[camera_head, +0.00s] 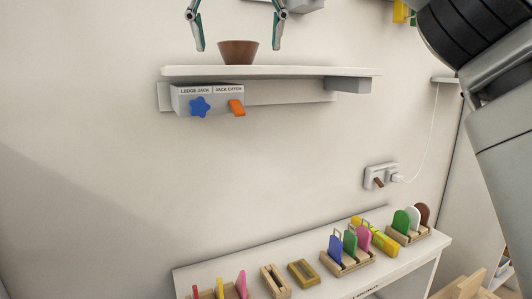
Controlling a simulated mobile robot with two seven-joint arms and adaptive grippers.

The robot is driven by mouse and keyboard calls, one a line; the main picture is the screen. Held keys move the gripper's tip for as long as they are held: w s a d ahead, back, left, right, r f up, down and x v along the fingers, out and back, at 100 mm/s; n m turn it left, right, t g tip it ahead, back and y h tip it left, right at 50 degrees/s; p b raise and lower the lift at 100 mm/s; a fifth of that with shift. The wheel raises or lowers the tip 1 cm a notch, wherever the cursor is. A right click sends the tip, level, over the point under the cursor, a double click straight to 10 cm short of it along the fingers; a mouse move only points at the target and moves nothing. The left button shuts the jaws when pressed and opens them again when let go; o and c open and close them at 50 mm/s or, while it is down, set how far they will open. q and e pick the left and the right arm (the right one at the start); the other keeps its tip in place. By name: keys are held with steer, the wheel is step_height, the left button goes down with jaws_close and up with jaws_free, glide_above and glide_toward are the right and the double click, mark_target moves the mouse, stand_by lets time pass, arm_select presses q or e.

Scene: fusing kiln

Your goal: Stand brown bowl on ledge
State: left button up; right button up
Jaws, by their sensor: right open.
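The brown bowl (238,52) stands upright on the white ledge (310,71), left of the ledge's middle. My right gripper (239,47) is open, with one finger to the left of the bowl and one to the right. A clear gap shows between each finger and the bowl. The palm of the gripper is cut off by the top edge of the view. My left gripper is not in view.
Below the ledge hangs a grey box (211,99) with a blue star knob (200,107) and an orange switch (237,108). A wall socket (381,175) with a cable is at right. A lower white shelf (405,262) carries wooden racks with coloured pieces. The ledge right of the bowl is clear.

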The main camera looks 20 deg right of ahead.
steer(key=s+d+f, duration=0.1)
steer(key=s+f, duration=0.1)
steer(key=f, duration=1)
steer(key=s+d+f+n+g, duration=0.1)
steer(key=s+d+f, duration=0.1)
steer(key=f, duration=1.1)
steer(key=shift+s+n+y, duration=0.3)
steer(key=shift+s, duration=0.3)
